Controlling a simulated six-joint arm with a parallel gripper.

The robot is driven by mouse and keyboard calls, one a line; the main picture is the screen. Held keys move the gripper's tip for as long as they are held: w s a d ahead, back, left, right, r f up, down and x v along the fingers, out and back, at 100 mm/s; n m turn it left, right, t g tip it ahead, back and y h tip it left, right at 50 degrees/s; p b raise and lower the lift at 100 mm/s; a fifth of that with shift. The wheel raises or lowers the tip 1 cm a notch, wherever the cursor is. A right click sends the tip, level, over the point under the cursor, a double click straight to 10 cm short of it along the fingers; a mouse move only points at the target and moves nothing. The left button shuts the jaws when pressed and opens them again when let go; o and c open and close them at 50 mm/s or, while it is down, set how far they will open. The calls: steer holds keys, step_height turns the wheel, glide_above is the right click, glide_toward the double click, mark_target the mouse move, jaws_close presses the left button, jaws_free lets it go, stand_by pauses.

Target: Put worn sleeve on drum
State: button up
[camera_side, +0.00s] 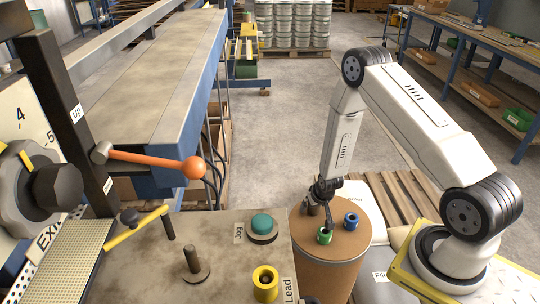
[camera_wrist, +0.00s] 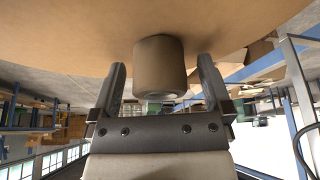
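The drum (camera_side: 325,270) is a brown cylinder with a flat top at the right end of the machine table. A worn brown sleeve (camera_wrist: 160,65) shows in the wrist view against the drum's top, between and just beyond my fingertips. In the side view this brown sleeve (camera_side: 312,208) is partly hidden by my gripper (camera_side: 326,206), which is low over the drum's back left. In the wrist view my gripper (camera_wrist: 161,65) has its fingers wide apart, with gaps on both sides of the sleeve. A green sleeve (camera_side: 325,236) and a blue sleeve (camera_side: 351,221) stand on the drum.
An orange-knobbed lever (camera_side: 160,160) sticks out at left. A pallet (camera_side: 405,195) lies behind the drum.

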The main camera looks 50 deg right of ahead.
steer(key=shift+r, duration=0.1)
steer(key=v, duration=0.7)
steer(key=shift+s+r, duration=0.15)
steer(key=shift+r, duration=0.15)
steer(key=shift+a, duration=0.1)
steer(key=s+a+r+n+y, duration=0.1)
steer(key=s+a+r+n, duration=0.2)
steer(key=a+r, duration=0.4)
steer(key=s+a+r+n+g+y, duration=0.1)
steer(key=s+a+r, duration=0.3)
steer(key=a+r, duration=0.4)
step_height(320, 180, up, 4)
steer(key=shift+s+a+r+n, duration=0.15)
steer(key=shift+a+n, duration=0.15)
steer(key=shift+n, duration=0.6)
